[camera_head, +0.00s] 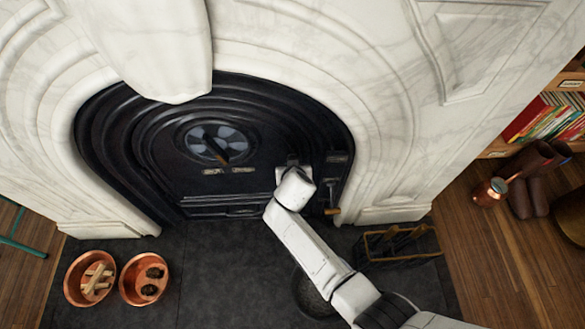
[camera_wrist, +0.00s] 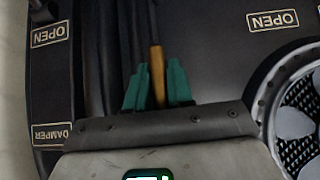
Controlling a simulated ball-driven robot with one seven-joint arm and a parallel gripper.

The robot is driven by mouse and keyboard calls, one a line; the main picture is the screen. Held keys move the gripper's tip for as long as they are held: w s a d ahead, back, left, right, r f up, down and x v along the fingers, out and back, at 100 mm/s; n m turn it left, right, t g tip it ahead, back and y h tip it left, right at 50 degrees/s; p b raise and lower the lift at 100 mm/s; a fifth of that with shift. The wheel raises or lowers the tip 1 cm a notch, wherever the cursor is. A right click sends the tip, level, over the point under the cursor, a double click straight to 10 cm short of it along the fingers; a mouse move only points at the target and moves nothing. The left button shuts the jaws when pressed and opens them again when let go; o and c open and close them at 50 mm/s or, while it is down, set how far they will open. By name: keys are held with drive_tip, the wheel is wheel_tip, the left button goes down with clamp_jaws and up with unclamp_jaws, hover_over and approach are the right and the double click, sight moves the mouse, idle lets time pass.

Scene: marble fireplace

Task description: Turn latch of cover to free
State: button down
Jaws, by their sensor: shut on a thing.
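The black cover (camera_head: 172,160) closes the arched opening of the fireplace in the head view. A round vent (camera_head: 216,143) with a wooden-ended handle is near its middle. My gripper (camera_wrist: 156,80) reaches the right side of the cover. In the wrist view its green fingers sit on both sides of the latch's wooden handle (camera_wrist: 157,62) and are shut on it. The handle continues upward in the picture as a dark rod. The fingertips and latch are mostly hidden behind my wrist in the head view.
A separate lever with a wooden end (camera_head: 332,211) hangs just right of my gripper. A dark stand (camera_head: 400,246) is on the right of the hearth. Two copper bowls (camera_head: 88,278) (camera_head: 144,278) stand at left.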

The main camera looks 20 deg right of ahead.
idle(0.3)
drive_tip(key=c, duration=1.1)
unclamp_jaws()
drive_tip(key=p+v, duration=0.3)
drive_tip(key=v, duration=0.7)
drive_tip(key=shift+s+a+r, duration=0.1)
drive_tip(key=shift+s+r, duration=0.1)
drive_tip(key=shift+s, duration=0.05)
